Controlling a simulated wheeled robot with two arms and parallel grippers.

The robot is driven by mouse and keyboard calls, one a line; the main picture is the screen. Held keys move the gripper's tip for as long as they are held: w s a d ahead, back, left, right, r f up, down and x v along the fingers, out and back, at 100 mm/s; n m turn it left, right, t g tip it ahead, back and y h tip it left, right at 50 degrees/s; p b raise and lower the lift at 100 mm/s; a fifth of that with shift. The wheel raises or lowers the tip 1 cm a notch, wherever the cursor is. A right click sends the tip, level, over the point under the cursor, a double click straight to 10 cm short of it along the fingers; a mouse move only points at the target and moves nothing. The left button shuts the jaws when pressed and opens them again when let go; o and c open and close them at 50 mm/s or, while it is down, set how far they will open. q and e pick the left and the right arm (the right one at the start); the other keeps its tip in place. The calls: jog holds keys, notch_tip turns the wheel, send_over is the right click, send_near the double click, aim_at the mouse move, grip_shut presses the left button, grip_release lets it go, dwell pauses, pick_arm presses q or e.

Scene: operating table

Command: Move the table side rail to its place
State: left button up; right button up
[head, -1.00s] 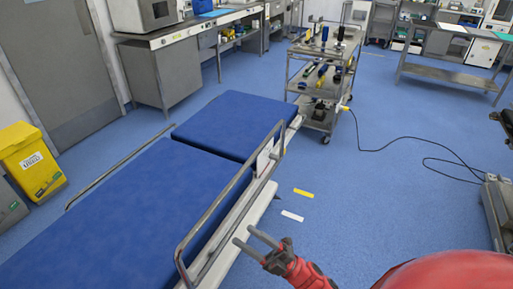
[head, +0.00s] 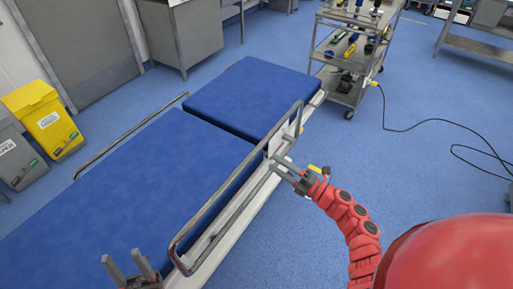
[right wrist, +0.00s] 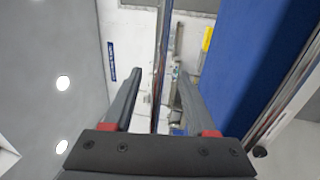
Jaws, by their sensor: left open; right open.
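The near side rail (head: 236,174) is a long metal tube frame standing raised along the right edge of the blue operating table (head: 130,200). My right gripper (head: 282,168) is open and empty, close beside the rail's outer side near its far end. In the right wrist view a thin metal tube shows between the open fingers of this gripper (right wrist: 159,72); I cannot tell whether it touches them. My left gripper (head: 138,268) is open and empty at the bottom left, over the mattress near the rail's near end. Another rail (head: 130,136) runs low along the table's far edge.
A steel trolley (head: 345,88) with tools stands beyond the table's far end, with a black cable on the floor to its right. Yellow (head: 45,120) and grey bins stand at the left. The blue floor (head: 440,150) on the right is mostly clear.

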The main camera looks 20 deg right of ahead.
aim_at(256, 151)
jog(key=shift+p+x, duration=0.8)
jog(key=shift+x, duration=3.55)
jog(key=shift+c, duration=0.4)
grip_shut()
jog(key=shift+f, duration=0.1)
